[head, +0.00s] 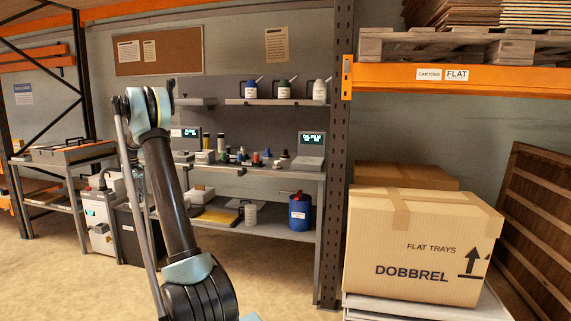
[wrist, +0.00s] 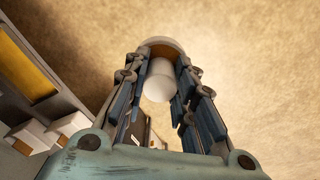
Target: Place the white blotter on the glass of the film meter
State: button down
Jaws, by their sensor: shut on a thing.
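In the wrist view my gripper (wrist: 158,66) is shut on a white rounded piece (wrist: 158,84), which I take for the white blotter. A tan band and pale rim show at its far end, and the fingers cover its sides. The floor lies beyond it. In the head view my gripper cannot be made out. On the bench stand two grey devices with lit displays, one at the right end (head: 309,150) and one at the left (head: 186,132). Their text is too small to read surely, so I cannot tell which is the film meter. Its glass is not distinguishable.
Several small bottles and pots stand on the bench (head: 285,171) between the devices. A shelf (head: 276,102) with three capped jars hangs above. Below are a blue drum (head: 299,214) and a yellow tray (head: 214,217). A rack post (head: 335,190) and large carton (head: 420,245) stand right.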

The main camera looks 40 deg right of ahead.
aim_at(308, 161)
jog(key=k, duration=1.1)
jog(key=z, duration=0.7)
jog(key=i, duration=0.95)
